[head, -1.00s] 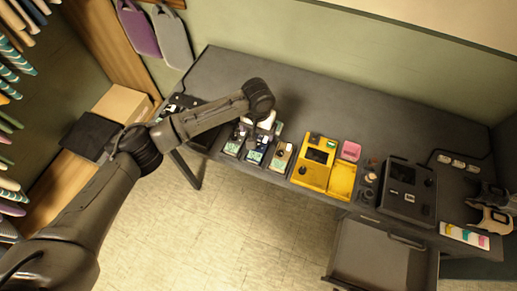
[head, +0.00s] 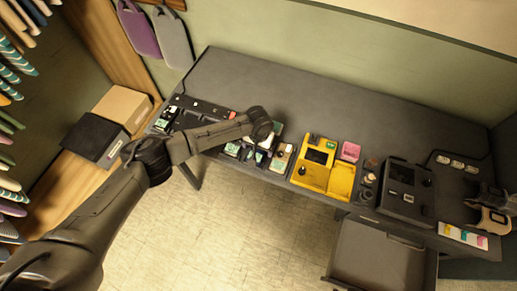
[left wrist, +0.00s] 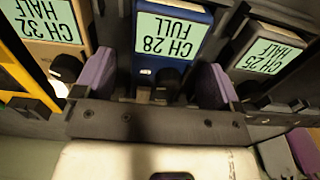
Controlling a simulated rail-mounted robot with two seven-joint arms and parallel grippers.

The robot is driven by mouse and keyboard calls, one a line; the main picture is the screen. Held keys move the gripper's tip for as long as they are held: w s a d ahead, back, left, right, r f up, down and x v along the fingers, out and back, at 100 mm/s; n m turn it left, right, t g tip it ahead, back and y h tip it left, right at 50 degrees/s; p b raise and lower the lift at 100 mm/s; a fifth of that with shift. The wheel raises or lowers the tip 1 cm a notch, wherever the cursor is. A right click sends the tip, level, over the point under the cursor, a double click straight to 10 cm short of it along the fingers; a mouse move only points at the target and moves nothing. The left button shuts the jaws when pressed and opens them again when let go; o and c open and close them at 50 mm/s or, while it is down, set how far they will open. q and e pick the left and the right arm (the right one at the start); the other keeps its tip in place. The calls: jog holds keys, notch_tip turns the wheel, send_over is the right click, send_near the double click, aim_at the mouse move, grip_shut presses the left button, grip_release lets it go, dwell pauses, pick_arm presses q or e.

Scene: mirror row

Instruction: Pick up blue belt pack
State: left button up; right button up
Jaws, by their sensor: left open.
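The blue belt pack (left wrist: 168,38), with a pale green label reading "CH 28 FULL", fills the middle of the left wrist view, upside down there. My left gripper (left wrist: 155,80) is open, with one purple fingertip on each side of the blue pack's knob end. I cannot tell whether the fingers touch it. A tan pack "CH 32 HALF" (left wrist: 42,25) is to its left and a grey pack "CH 25 HALF" (left wrist: 268,52) to its right. In the head view my left gripper (head: 266,138) is over the row of packs, partly hiding them.
A yellow case (head: 325,165) stands right of the packs, with a pink block (head: 350,151) beside it and a black device (head: 407,190) farther right. An open drawer (head: 380,262) juts from the front. The back of the table (head: 320,105) is clear.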

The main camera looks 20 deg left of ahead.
pick_arm(q)
jog(key=shift+f, duration=0.15)
jog(key=shift+c, duration=0.4)
jog(key=c, duration=1)
